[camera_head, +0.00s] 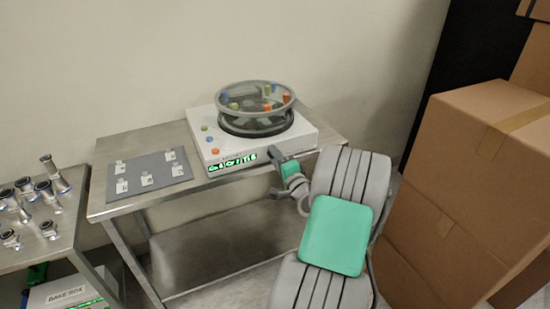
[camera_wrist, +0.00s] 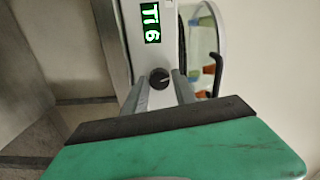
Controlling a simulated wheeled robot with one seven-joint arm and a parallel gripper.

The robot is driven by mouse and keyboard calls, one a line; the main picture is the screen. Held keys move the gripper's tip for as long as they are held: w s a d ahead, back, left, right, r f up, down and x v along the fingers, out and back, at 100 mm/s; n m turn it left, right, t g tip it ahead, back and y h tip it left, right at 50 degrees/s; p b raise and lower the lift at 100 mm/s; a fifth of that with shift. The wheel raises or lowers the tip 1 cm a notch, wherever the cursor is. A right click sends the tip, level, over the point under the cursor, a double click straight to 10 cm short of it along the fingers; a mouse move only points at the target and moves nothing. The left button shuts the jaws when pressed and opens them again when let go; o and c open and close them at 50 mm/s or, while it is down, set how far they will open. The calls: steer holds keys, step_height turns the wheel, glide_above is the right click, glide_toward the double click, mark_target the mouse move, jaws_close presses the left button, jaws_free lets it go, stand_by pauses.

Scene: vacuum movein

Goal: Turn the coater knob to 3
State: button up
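The coater (camera_head: 210,145) is a white box with a round glass chamber on top, standing on a metal table. My gripper (camera_wrist: 160,88) is open, with one finger on each side of the knob and visible gaps between. In the head view my gripper (camera_head: 278,158) is at the coater's front right, hiding the knob.
A grey plate (camera_head: 150,172) with several small labelled pieces lies left of the coater. Metal fittings (camera_head: 50,190) stand on another table at far left. Stacked cardboard boxes (camera_head: 480,180) stand close on my arm's right. A wall (camera_head: 200,50) is behind.

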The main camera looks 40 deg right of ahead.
steer(key=o, duration=0.3)
steer(key=shift+o, duration=0.2)
steer(key=v, duration=0.7)
steer(key=shift+s+a+b, duration=0.2)
steer(key=shift+s+b, duration=0.15)
steer(key=shift+s, duration=0.05)
steer(key=w+a+r+n+g+y+p, duration=0.1)
steer(key=w+a+n+g+y+p, duration=0.15)
steer(key=a+n, duration=0.45)
steer(key=w+a+r+n+g+y+p, duration=0.1)
steer(key=a+n+g+y+p, duration=0.15)
steer(key=a, duration=0.75)
steer(key=w+a+r+n+g+y+p, duration=0.25)
steer(key=a+n, duration=0.25)
steer(key=a, duration=0.4)
steer(key=s+a+r+n+g+h+p, duration=0.1)
steer(key=s+a+r+n+g+p, duration=0.1)
steer(key=s, duration=0.6)
steer(key=s+a+r+n+g+h+p, duration=0.1)
steer(key=s+a+r+n+g+p, duration=0.2)
steer(key=s, duration=0.5)
step_height(320, 180, up, 3)
steer(key=a+g+p, duration=0.1)
steer(key=a, duration=0.2)
steer(key=shift+f+g, duration=0.2)
steer(key=shift+g, duration=0.15)
